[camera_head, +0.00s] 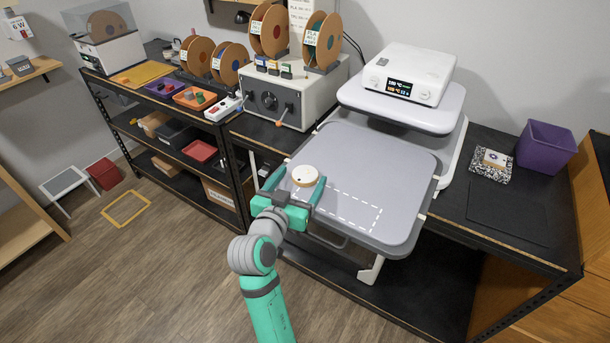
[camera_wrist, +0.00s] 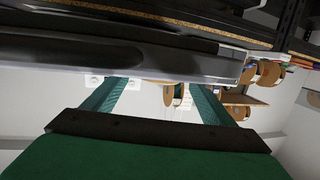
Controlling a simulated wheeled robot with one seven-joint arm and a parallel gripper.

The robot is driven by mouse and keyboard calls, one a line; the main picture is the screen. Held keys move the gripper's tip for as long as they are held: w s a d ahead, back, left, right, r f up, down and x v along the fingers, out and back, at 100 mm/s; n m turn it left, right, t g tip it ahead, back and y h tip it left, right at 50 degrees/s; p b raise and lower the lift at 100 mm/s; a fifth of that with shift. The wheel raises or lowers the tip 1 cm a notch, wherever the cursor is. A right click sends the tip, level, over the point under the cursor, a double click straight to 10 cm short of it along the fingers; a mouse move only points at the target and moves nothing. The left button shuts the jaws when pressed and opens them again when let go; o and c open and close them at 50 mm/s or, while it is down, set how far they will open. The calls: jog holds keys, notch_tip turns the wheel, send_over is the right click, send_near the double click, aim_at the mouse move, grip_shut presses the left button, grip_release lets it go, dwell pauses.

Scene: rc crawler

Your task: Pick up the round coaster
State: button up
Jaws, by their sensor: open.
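The round coaster (camera_head: 305,176), a pale disc with a tan rim and a small dark mark, shows in the head view at the left front part of the grey press bed (camera_head: 385,160). My gripper (camera_head: 296,184) is open at that edge of the bed, and its two green fingers appear on either side of the coaster. I cannot tell whether they touch it or how high they are. In the wrist view my open gripper (camera_wrist: 160,86) points along the bed, seen nearly edge-on (camera_wrist: 140,55); I cannot make out the coaster there.
A white heat press head (camera_head: 408,75) stands behind the bed. A grey box machine (camera_head: 285,98) with spools stands at the left. A purple bin (camera_head: 545,147) and patterned block (camera_head: 491,164) are on the right. A dashed white outline (camera_head: 350,206) marks clear bed.

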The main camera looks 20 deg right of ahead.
jog(key=shift+w+d+f, duration=0.1)
jog(key=shift+w+d, duration=0.3)
jog(key=shift+d, duration=0.15)
jog(key=c, duration=1.1)
